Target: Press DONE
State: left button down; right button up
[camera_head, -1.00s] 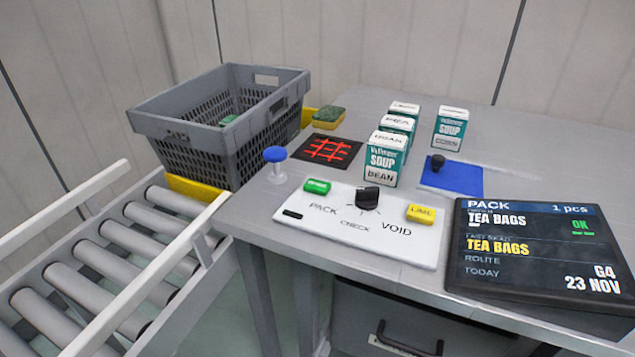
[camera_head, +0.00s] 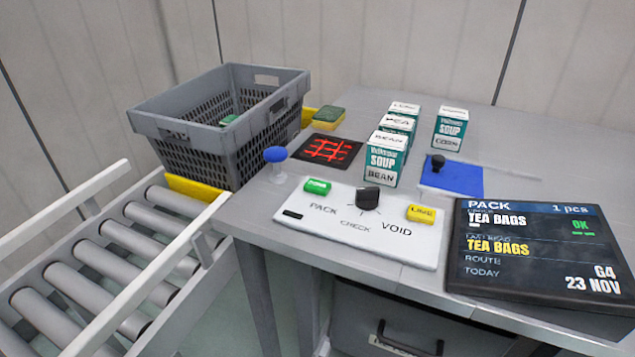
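A white control panel (camera_head: 300,232) lies at the table's front edge. A green button (camera_head: 317,186) sits at its upper left; its small lettering is too blurred to read. A black knob (camera_head: 368,198) stands in the middle, among the words PACK, CHECK and VOID. A yellow button (camera_head: 421,213) marked LINE is at the right. A dark screen (camera_head: 540,252) reads PACK, TEA BAGS, 1 pcs and a green OK. Neither of my grippers is in view.
A grey basket (camera_head: 215,125) stands behind a roller conveyor (camera_head: 110,265). A blue-topped knob (camera_head: 275,156), several soup cartons (camera_head: 385,160), a sponge (camera_head: 328,118), a red-marked black mat (camera_head: 326,150) and a blue mat (camera_head: 455,180) with a black knob are on the table.

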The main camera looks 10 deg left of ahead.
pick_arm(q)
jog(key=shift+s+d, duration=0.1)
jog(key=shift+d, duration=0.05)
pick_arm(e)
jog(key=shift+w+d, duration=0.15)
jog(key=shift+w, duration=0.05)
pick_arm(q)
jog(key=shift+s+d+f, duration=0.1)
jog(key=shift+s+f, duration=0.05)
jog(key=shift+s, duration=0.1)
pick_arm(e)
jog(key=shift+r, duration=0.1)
pick_arm(q)
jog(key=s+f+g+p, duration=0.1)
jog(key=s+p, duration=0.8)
jog(key=p, duration=0.5)
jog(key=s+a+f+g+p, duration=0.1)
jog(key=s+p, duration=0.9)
jog(key=p, duration=0.4)
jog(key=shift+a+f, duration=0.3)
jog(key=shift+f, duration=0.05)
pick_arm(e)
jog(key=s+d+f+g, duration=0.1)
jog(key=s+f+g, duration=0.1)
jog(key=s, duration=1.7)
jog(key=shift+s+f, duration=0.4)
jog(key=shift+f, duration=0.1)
